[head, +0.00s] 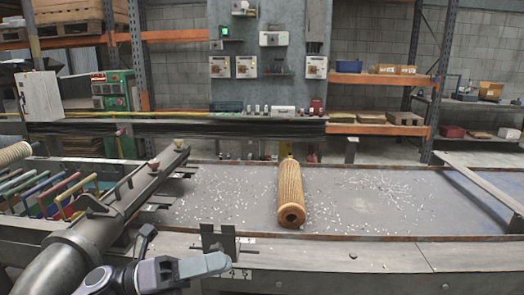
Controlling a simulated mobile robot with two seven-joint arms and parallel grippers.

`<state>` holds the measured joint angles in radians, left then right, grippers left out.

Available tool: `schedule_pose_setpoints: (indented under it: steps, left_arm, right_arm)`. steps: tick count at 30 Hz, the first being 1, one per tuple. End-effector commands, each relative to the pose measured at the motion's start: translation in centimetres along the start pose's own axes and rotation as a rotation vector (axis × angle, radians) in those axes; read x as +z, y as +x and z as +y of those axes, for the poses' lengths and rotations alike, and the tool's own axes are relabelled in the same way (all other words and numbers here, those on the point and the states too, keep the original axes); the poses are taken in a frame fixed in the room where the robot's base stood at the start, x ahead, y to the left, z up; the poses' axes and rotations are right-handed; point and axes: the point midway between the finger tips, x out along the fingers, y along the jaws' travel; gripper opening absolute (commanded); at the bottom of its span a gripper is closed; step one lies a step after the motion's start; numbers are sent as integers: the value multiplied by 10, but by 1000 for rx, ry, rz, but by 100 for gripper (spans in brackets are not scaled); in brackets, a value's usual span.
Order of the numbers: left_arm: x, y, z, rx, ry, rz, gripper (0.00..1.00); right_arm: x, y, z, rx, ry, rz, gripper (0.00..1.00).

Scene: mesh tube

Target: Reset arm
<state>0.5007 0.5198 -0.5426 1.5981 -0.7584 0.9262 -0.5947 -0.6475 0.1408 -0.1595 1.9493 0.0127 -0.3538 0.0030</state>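An orange-brown ribbed mesh tube (290,185) lies lengthwise on the grey work table (400,205), its open round end facing me. My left gripper (219,242) is low in the head view, at the table's front edge, left of and nearer than the tube's near end. Its two dark fingers stand apart with nothing seen between them. It does not touch the tube. My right gripper is not in view.
A dark metal beam or pipe (120,205) crosses the table's left side, beside a rack of coloured handles (55,195). Small white bits are scattered on the table. A panel with boxes (265,60) and shelves stand behind. The table right of the tube is clear of large things.

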Motion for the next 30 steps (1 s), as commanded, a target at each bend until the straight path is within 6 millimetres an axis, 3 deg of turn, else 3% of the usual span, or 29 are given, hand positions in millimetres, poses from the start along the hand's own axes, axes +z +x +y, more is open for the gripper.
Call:
schedule_pose_setpoints:
  steps: [7,14,17,21,27,30]
  left_arm:
    - [-20,-24,35,-10,-519,-463,34]
    - [-67,-79,85,25,-1027,-897,34]
    - [-103,-108,104,49,-1247,-1089,34]
    - [-168,-150,124,92,-1547,-1361,34]
    - [-257,-193,127,150,-1871,-1682,34]
    - [-284,-203,124,168,-1960,-1776,34]
  right_arm:
    - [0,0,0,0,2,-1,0]
    - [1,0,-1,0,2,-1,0]
    - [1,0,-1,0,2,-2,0]
    - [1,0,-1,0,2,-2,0]
    - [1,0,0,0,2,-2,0]
    - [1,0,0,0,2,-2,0]
